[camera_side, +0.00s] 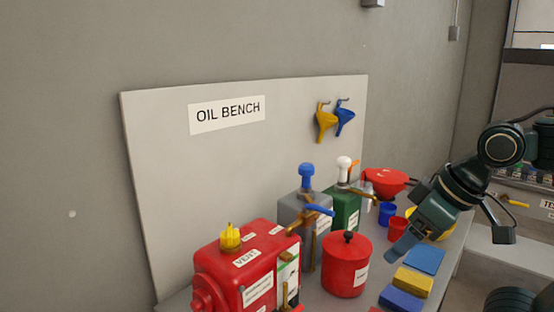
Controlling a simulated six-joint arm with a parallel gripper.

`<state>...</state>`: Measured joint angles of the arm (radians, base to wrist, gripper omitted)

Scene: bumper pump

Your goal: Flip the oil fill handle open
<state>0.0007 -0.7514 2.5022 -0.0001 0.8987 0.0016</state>
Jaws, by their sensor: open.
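A red pump body (245,265) stands at the front left of the bench, with a yellow cap (230,237) and a label reading VENT. Brass-coloured fittings (287,272) show at its right side. A grey container (296,215) with a blue knob and a blue lever (319,210) stands behind it. A green container (346,207) with a white knob and an orange lever stands further back. I cannot tell which part is the oil fill handle. My gripper (402,246) is open, pointing down and left above the bench's right side, apart from the pump and containers.
A lidded red pot (346,265) stands between the pump and my gripper. Blue and yellow blocks (412,281) lie below my gripper. Red and blue cups (387,213) and a red funnel (386,181) are behind. The OIL BENCH board (165,180) rises at the back.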

